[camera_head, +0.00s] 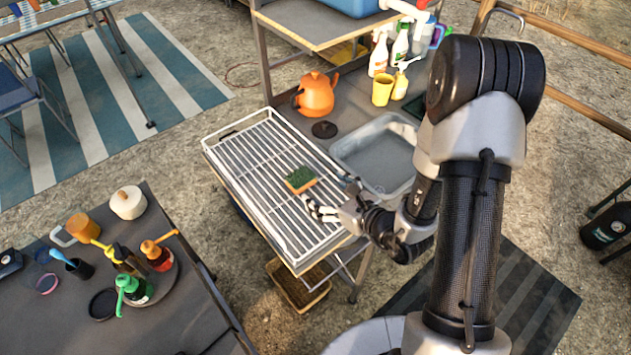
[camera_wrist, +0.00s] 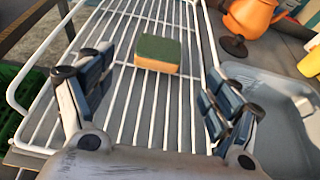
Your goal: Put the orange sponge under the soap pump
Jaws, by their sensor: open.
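The sponge (camera_head: 300,179), with a dark green top and an orange-yellow body, lies flat on the white wire dish rack. It also shows in the wrist view (camera_wrist: 158,54), ahead of and between my fingers. My gripper (camera_head: 318,208) is open and empty, low over the rack and just short of the sponge, not touching it. In the wrist view my gripper (camera_wrist: 155,88) has a finger on each side. A yellow bottle with a white pump head (camera_head: 401,80) stands at the counter's back and looks like the soap pump.
The wire rack (camera_head: 222,140) has raised rims. Right of it are a grey basin (camera_head: 345,150), an orange kettle (camera_head: 315,95), a yellow cup (camera_head: 382,89) and spray bottles (camera_head: 379,55). Other pump bottles (camera_head: 133,290) stand on the dark left table.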

